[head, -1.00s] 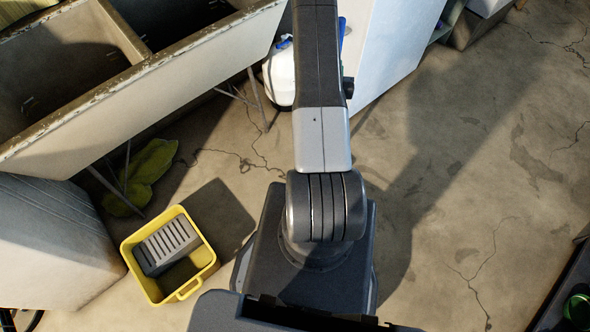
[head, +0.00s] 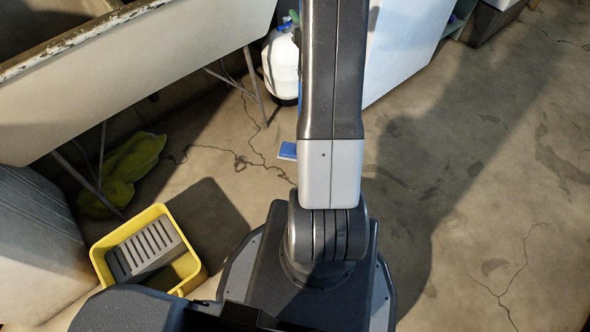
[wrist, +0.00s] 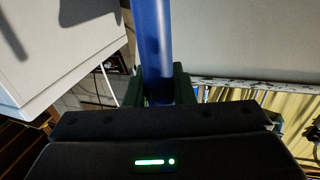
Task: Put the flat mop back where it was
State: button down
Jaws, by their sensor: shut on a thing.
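The flat mop shows as a blue pole (wrist: 152,35) in the wrist view, running up out of the frame. My gripper (wrist: 160,88) is shut around this pole, with a dark finger on each side of it. In the head view my arm hides the gripper and most of the mop. A small flat blue piece (head: 287,150) shows at floor level just left of my arm; it looks like part of the mop's head. I cannot tell whether it touches the floor.
A yellow bucket (head: 108,274) with a grey wringer stands at lower left. A sink on thin legs (head: 150,85) fills the upper left, with a yellow-green cloth (head: 125,172) beneath. The right floor is clear.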

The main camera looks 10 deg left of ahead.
jog(key=s+a+n+g+y+b, duration=0.1)
jog(key=a+b, duration=0.1)
jog(key=b, duration=0.2)
jog(key=shift+s+f, duration=0.1)
jog(key=shift+s, duration=0.1)
notch_tip(320, 180, down, 10)
jog(key=b, duration=0.3)
jog(key=shift+b, duration=0.35)
jog(key=shift+f, duration=0.1)
jog(key=c, duration=1.2)
grip_release()
jog(key=shift+c, duration=0.2)
jog(key=p+v, duration=0.1)
jog(key=v, duration=1.1)
jog(key=shift+w, duration=0.15)
